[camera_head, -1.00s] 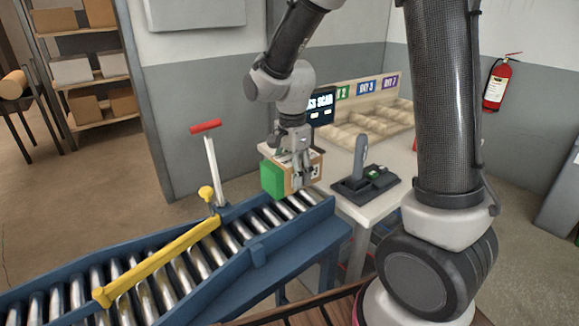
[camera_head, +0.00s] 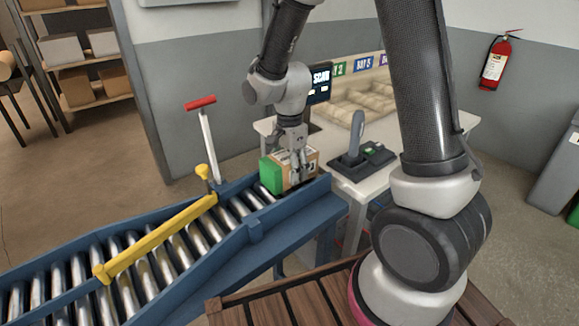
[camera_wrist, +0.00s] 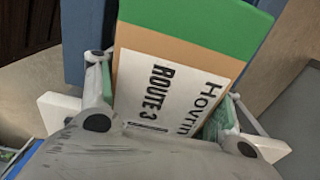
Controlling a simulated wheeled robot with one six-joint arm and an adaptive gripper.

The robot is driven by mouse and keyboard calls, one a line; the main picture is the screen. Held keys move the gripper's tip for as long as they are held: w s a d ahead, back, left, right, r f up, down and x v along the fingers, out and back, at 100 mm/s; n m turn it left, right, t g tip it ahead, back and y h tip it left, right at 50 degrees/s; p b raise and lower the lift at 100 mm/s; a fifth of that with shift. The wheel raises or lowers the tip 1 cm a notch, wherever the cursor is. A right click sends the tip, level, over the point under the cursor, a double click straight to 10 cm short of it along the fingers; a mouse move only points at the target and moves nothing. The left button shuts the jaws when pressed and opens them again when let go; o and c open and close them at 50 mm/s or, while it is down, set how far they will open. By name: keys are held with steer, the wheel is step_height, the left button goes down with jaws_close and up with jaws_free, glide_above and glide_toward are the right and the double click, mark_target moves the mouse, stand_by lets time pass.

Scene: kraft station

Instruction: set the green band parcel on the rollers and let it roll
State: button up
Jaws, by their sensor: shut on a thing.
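The green band parcel (camera_head: 289,170) is a brown box with a green end facing left and a white label on top. It is at the upper right end of the roller conveyor (camera_head: 237,254), low between the blue side rails. My gripper (camera_head: 291,165) is shut on the parcel from above. In the wrist view the parcel (camera_wrist: 185,45) sits between my fingers, its label reading "ROUTE 3". Whether its underside touches the rollers is hidden by the near rail.
A yellow bar (camera_head: 160,238) lies across the rollers lower down. A lever with a red handle (camera_head: 201,103) stands behind the conveyor. A white table (camera_head: 392,166) with a black stand (camera_head: 361,158) is to the right. Rollers between parcel and bar are clear.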

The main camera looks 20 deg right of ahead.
steer(key=o, duration=1.4)
steer(key=shift+c, duration=0.2)
